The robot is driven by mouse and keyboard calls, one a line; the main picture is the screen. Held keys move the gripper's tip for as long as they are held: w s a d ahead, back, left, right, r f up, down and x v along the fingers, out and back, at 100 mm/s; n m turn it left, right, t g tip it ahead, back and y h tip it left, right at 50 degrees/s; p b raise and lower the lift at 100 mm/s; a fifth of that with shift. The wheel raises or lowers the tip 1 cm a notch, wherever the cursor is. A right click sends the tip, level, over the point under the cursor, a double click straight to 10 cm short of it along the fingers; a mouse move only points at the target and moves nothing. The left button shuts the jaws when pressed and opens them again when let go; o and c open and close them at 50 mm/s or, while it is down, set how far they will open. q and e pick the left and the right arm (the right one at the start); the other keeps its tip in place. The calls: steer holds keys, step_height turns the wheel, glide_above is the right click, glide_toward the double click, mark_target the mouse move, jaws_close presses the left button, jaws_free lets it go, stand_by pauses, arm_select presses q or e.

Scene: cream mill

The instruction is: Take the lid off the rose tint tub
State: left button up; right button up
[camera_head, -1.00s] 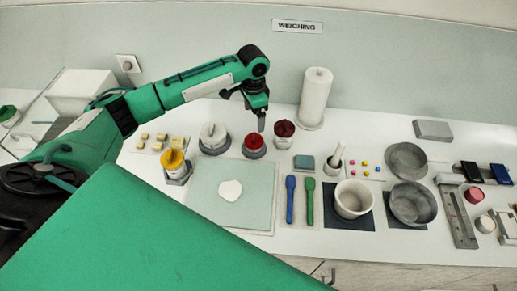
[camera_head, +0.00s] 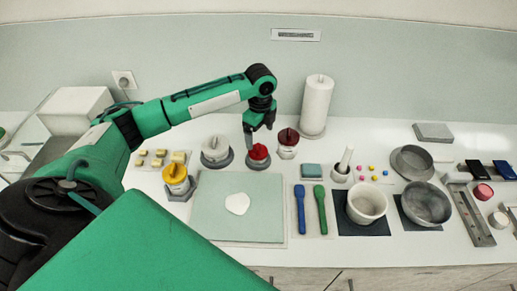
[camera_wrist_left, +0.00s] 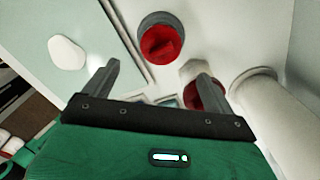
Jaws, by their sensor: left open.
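Two tubs have reddish lids, and no readable label tells me which is the rose tint one. The tub with the bright red lid (camera_head: 259,153) sits in a grey holder; its lid with a raised grip (camera_wrist_left: 161,43) is in place. The tub with the darker red lid (camera_head: 288,136) stands just right and behind, lidded; in the left wrist view it is partly hidden by a finger. My left gripper (camera_head: 258,135) is open and empty, just above and behind the bright red lid. In the left wrist view its fingers (camera_wrist_left: 160,72) are apart with nothing between them. My right gripper is not in view.
A white-lidded tub (camera_head: 215,151) and a yellow-lidded tub (camera_head: 176,179) stand to the left. A paper roll (camera_head: 316,106) stands behind right. A pale green mat (camera_head: 240,222) with a white piece lies in front. Spatulas, a mortar and metal bowls fill the right side.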

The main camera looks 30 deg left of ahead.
mark_target(259, 147)
arm_select(q)
steer(key=shift+f, duration=0.9)
steer(key=shift+f+p, duration=0.55)
step_height(259, 147, down, 3)
steer(key=shift+a+f+p, duration=0.1)
steer(key=shift+f+p, duration=0.1)
steer(key=shift+p, duration=0.65)
steer(key=shift+f, duration=0.55)
steer(key=c, duration=1)
